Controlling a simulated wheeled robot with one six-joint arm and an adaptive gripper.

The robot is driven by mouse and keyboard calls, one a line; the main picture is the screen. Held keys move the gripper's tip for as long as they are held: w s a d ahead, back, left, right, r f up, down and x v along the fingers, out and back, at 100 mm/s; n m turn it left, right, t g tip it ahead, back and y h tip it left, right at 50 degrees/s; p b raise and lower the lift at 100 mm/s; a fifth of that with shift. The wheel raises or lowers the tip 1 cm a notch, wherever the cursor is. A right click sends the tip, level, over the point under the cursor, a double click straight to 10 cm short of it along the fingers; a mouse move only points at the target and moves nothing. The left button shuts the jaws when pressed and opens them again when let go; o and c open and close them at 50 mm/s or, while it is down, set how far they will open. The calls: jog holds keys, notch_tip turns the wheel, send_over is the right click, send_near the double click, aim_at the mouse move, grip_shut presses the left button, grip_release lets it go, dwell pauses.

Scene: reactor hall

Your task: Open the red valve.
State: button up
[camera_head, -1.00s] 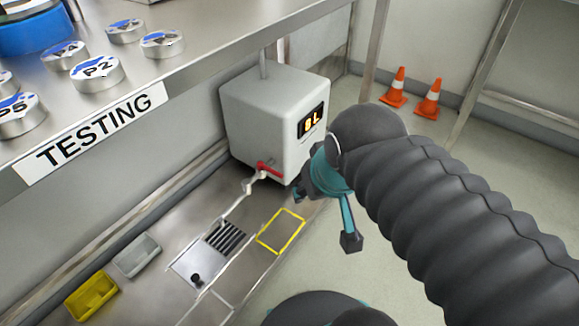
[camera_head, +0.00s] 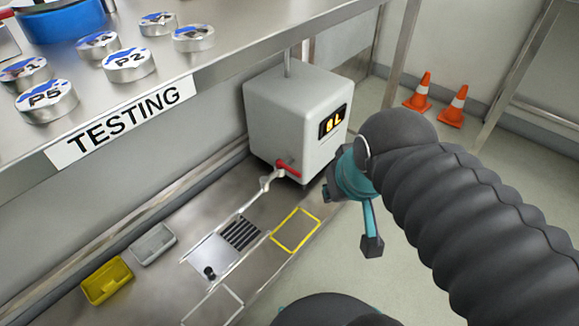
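The red valve (camera_head: 288,169) is a small red lever low on the front of a white box-shaped tank (camera_head: 285,115). A pale spout (camera_head: 268,180) sits just beside it, above the bench. My gripper (camera_head: 352,210) is to the right of the tank, apart from the valve. One teal finger with a dark tip hangs down.
The metal bench (camera_head: 165,275) holds a yellow tray (camera_head: 107,281), a grey tray (camera_head: 153,244), a plate with a slotted grille (camera_head: 240,233) and a yellow outlined square (camera_head: 296,230). A shelf labelled TESTING (camera_head: 125,122) overhangs at left with labelled tins. Traffic cones (camera_head: 420,91) stand on the floor behind.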

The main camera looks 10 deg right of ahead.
jog(key=w+f+g, duration=0.1)
jog(key=w+f, duration=0.1)
jog(key=f, duration=0.1)
jog(key=w+f+g, duration=0.1)
jog(key=f, duration=0.1)
jog(key=shift+w+a+f+g+b, duration=0.15)
jog(key=shift+w+a+g+b, duration=0.1)
jog(key=shift+g+b, duration=0.1)
grip_shut()
jog(key=m+h+b, duration=0.2)
jog(key=m+h, duration=0.1)
jog(key=m, duration=0.7)
send_over(289, 170)
jog(key=s, duration=0.2)
notch_tip(289, 170, down, 24)
jog(key=r, duration=0.1)
jog(key=shift+w+a+f+g, duration=0.1)
jog(key=shift+w+f+g, duration=0.15)
jog(key=shift+f, duration=0.1)
jog(key=x, duration=1)
jog(key=shift+m+b, duration=0.4)
jog(key=shift+b, duration=0.05)
